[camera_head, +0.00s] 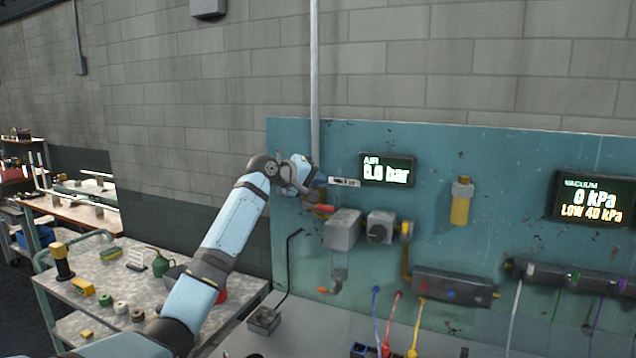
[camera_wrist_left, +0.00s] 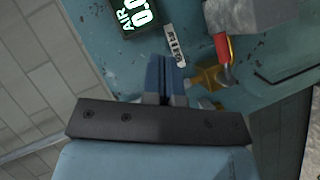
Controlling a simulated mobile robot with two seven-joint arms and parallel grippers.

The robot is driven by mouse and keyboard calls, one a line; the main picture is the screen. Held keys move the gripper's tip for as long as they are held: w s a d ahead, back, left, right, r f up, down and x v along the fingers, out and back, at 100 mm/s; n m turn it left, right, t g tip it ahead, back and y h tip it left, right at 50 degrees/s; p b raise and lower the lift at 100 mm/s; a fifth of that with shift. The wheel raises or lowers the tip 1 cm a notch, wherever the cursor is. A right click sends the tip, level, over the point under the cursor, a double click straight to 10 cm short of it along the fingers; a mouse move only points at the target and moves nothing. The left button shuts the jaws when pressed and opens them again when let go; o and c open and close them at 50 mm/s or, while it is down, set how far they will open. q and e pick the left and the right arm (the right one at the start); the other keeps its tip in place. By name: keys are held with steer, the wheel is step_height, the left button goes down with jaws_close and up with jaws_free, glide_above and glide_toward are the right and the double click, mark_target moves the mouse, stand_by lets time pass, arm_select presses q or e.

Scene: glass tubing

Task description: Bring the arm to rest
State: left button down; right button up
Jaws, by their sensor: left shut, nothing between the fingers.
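My left arm reaches up from the lower left in the head view. Its left gripper (camera_head: 322,181) is in front of the teal panel (camera_head: 480,215), just left of the air display (camera_head: 388,170), which reads 0.0 bar. In the left wrist view the left gripper's blue fingers (camera_wrist_left: 166,66) are together with nothing between them. A small white label (camera_wrist_left: 175,46) lies just beyond the fingertips. Whether the fingers touch the panel cannot be told. My right gripper is in neither view.
A red-handled brass valve (camera_wrist_left: 222,48) is close to the fingers. A vacuum display (camera_head: 595,200) is at right. A metal cart (camera_head: 75,290) with small items stands at lower left.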

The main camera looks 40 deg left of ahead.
arm_select(q)
steer(key=shift+w, duration=0.15)
steer(key=s+d+f+m+g, duration=0.1)
steer(key=d+f, duration=0.2)
steer(key=f, duration=0.5)
steer(key=s+d+f+m+y, duration=0.1)
steer(key=d+f, duration=0.2)
steer(key=f, duration=0.5)
steer(key=s+d+f+m+g, duration=0.1)
steer(key=d+f, duration=0.3)
steer(key=f, duration=0.4)
steer(key=s+d+f+m, duration=0.2)
steer(key=s+d+f, duration=0.25)
steer(key=f, duration=0.25)
steer(key=s+d+f+m, duration=0.1)
steer(key=s+d+f, duration=0.2)
steer(key=s+f, duration=0.3)
steer(key=s+d+f+m, duration=0.2)
steer(key=s+d+f, duration=0.3)
steer(key=s, duration=0.5)
steer(key=s+d+f+m, duration=0.2)
steer(key=s+d+f, duration=0.3)
steer(key=s, duration=0.5)
steer(key=s+d+f+m+g, duration=0.1)
steer(key=s+d+f, duration=0.4)
steer(key=s, duration=0.6)
steer(key=shift+d+f+m, duration=0.35)
steer(key=shift+d+m, duration=0.15)
steer(key=shift+m, duration=0.2)
